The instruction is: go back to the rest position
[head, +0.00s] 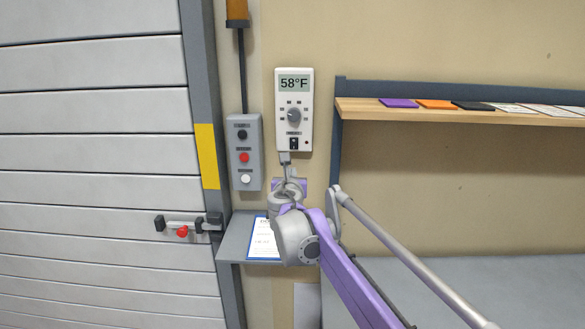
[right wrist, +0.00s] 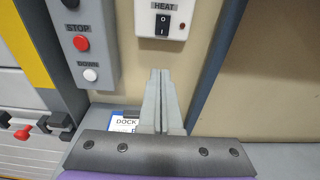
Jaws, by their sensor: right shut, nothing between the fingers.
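My right gripper (head: 286,159) is shut and empty, in front of the wall just below the white thermostat (head: 294,110). In the right wrist view the right gripper's fingers (right wrist: 160,75) are pressed together, pointing up toward the thermostat's HEAT rocker switch (right wrist: 162,25). Whether the fingertips touch the wall or the thermostat I cannot tell. The thermostat display reads 58°F. My left gripper is not in view.
A grey control box (head: 244,152) with black, red and white buttons is left of the thermostat. A slatted roller door (head: 90,170) with a latch (head: 182,226) fills the left. A small shelf (head: 233,241) holds a clipboard (head: 262,238). A wooden shelf (head: 450,115) is at right.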

